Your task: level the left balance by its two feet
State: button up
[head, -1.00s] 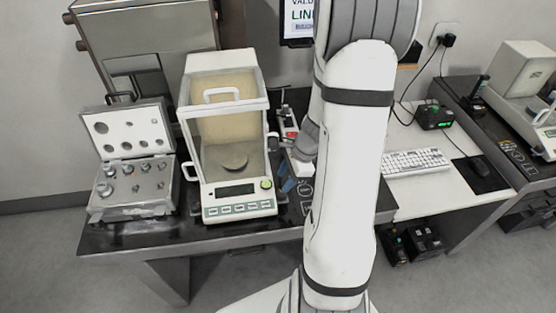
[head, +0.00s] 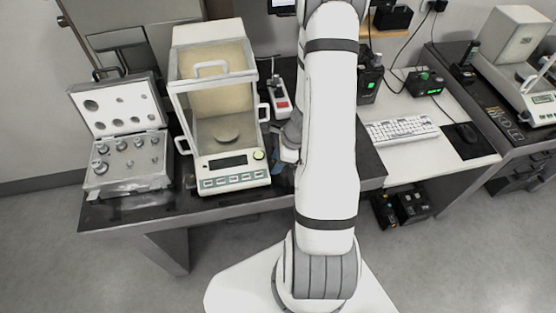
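The left balance (head: 233,181) stands on the dark table at the left, with a glass draft shield, a round pan (head: 227,133) inside and a display with buttons on its front. Its two feet are hidden under the body, and no level bubble can be made out. My white arm stands to the right of the balance. My gripper (head: 287,150) is at the balance's right side, mostly hidden behind my arm; its fingers cannot be made out.
An open weight case (head: 128,180) with several weights stands left of the balance. A red and white device (head: 281,104) is behind my gripper. A keyboard (head: 401,129) lies on the white desk. Another balance (head: 541,106) stands at the far right. The dark table's front edge (head: 135,222) is near.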

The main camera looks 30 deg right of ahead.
jog(key=c, duration=0.7)
jog(key=shift+r+n+g+p, duration=0.15)
jog(key=shift+n+g+p, duration=0.2)
jog(key=shift+n, duration=0.45)
jog(key=n+g, duration=0.1)
jog(key=n, duration=0.2)
jog(key=shift+w+y, duration=0.15)
jog(key=shift+y, duration=0.15)
jog(key=o, duration=0.7)
